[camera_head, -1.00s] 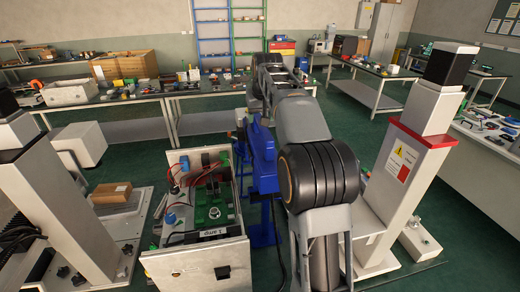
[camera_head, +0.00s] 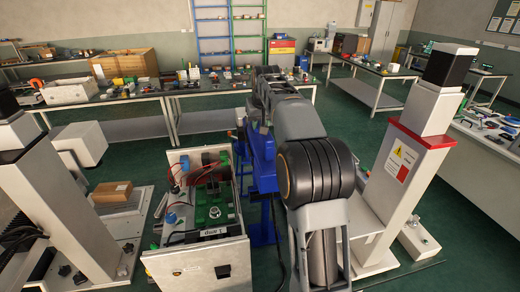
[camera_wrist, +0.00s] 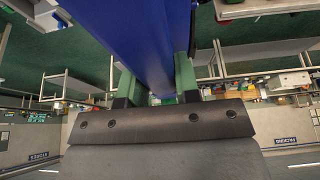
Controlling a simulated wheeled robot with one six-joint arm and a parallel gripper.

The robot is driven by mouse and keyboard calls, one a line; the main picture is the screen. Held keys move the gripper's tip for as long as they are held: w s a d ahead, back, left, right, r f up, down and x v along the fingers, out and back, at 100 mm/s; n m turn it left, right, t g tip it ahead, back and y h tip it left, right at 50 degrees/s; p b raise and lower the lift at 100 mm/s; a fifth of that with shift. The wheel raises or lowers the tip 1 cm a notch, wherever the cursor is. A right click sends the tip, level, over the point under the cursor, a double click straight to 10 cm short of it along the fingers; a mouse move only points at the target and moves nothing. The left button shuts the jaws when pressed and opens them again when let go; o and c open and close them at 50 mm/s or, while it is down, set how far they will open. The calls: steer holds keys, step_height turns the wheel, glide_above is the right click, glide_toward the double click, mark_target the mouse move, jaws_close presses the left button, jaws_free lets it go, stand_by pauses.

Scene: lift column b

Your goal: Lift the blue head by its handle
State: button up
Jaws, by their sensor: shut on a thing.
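The blue head (camera_head: 262,160) stands upright near the middle of the head view, just left of my arm and partly hidden by it. A lower blue part (camera_head: 263,232) shows beneath it. In the wrist view a large blue body (camera_wrist: 135,35) fills the upper middle. My gripper (camera_wrist: 155,84) has its two green fingers on either side of the blue body and is shut on it. The handle itself cannot be made out, and the exact contact is hidden. In the head view my arm covers the gripper.
An open metal box (camera_head: 208,258) with wires and green parts stands close left of the head. A white column (camera_head: 405,165) with a red collar stands at the right. A cluttered bench (camera_head: 150,100) runs behind. Green floor shows between them.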

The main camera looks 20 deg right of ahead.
jaws_close()
stand_by(0.8)
steer(key=shift+w+r, duration=0.1)
steer(key=shift+r, duration=0.2)
